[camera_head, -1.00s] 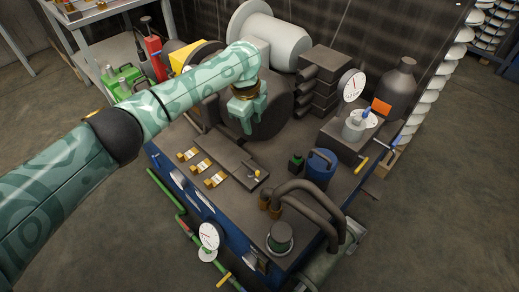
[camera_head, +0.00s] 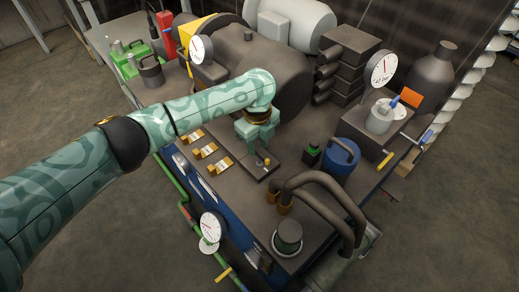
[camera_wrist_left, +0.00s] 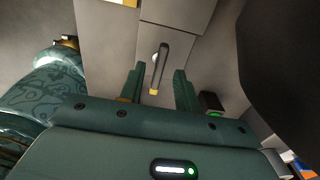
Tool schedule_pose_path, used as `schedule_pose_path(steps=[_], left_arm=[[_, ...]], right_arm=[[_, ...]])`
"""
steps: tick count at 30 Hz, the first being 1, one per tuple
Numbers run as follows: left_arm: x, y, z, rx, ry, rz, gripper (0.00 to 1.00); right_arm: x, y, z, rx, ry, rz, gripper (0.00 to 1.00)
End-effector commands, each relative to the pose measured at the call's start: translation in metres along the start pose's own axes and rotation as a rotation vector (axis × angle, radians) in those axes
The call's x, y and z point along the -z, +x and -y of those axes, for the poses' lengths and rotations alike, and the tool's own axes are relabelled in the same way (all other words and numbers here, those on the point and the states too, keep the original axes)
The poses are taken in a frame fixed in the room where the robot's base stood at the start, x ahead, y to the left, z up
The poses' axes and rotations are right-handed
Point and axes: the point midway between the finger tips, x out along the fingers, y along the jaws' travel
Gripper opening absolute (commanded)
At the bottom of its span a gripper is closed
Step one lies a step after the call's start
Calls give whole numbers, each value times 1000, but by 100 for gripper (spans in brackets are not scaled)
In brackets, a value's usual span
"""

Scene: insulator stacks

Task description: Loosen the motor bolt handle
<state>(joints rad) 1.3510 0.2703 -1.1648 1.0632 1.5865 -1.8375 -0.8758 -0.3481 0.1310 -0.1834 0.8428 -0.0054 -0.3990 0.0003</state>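The motor bolt handle (camera_wrist_left: 159,66) is a short dark lever with a yellow end, seen in the left wrist view on a grey plate. In the head view its small yellow end (camera_head: 267,161) shows just below my left gripper (camera_head: 258,146). The gripper points down over the bench. In the left wrist view my left gripper (camera_wrist_left: 158,72) is open, with one green finger on each side of the lever. No contact with the lever is visible. My right gripper is in neither view.
Several yellow-brown clamps (camera_head: 205,150) lie left of the gripper.

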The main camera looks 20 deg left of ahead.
Motion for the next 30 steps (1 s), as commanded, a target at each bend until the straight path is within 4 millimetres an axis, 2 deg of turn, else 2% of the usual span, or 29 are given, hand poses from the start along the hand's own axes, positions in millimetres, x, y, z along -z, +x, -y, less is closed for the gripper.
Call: schedule_pose_path(steps=[1, 4, 14, 15, 18, 30], left_arm=[[0, 12, 0, -4, 0, -1, 33], [-1, 18, 0, -2, 0, 1, 33], [-1, 19, 0, 2, -1, 3, 33], [-1, 19, 0, 2, -1, 3, 27], [-1, 19, 0, 1, -1, 2, 0], [1, 17, 0, 3, -36, 0, 0]], right_arm=[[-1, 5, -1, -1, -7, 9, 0], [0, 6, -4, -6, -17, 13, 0], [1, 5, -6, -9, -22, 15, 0], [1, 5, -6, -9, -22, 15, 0], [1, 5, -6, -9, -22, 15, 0], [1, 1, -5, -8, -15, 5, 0]])
